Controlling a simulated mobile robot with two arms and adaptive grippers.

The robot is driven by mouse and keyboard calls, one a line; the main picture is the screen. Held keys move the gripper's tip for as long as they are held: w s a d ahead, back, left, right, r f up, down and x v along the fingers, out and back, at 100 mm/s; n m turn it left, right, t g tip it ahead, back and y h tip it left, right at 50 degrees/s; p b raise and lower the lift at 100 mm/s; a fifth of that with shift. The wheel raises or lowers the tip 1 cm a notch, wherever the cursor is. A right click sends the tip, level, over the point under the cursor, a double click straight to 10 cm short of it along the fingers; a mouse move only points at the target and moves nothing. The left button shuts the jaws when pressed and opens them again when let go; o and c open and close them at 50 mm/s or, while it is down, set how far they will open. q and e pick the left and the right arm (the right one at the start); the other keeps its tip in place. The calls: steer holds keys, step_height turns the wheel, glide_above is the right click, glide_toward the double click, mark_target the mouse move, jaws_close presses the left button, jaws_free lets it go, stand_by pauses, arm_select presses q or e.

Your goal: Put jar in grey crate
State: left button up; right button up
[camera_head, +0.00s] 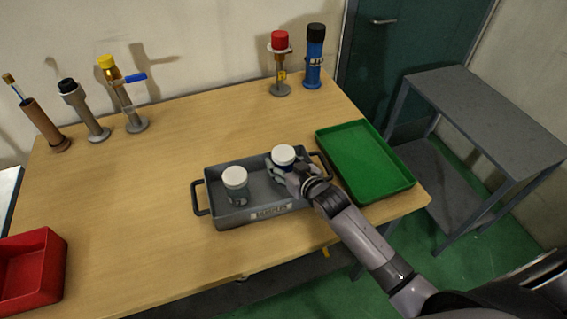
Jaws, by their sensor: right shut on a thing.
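The grey crate (243,217) with dark handles stands near the front middle of the wooden table. A jar with a white lid (235,179) stands upright inside its left part. My right gripper (284,170) is shut on a second white-lidded jar (284,155) with a dark blue band, over the right part of the crate. I cannot tell whether this jar touches the crate floor, as the gripper and crate hide its lower part. My left gripper is not in view.
A green tray (403,183) lies close to the crate's right side. A red bin (62,265) is at the front left. Several upright fittings stand along the back, including a blue cylinder (314,60). The table's left middle is clear.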

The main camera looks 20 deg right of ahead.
steer(key=shift+f, duration=0.15)
steer(key=shift+f, duration=0.15)
steer(key=o, duration=1.4)
steer(key=shift+r, duration=0.25)
steer(key=shift+s, duration=0.35)
steer(key=b+v, duration=0.1)
steer(key=v, duration=1)
steer(key=shift+s+r, duration=0.1)
steer(key=shift+s, duration=0.05)
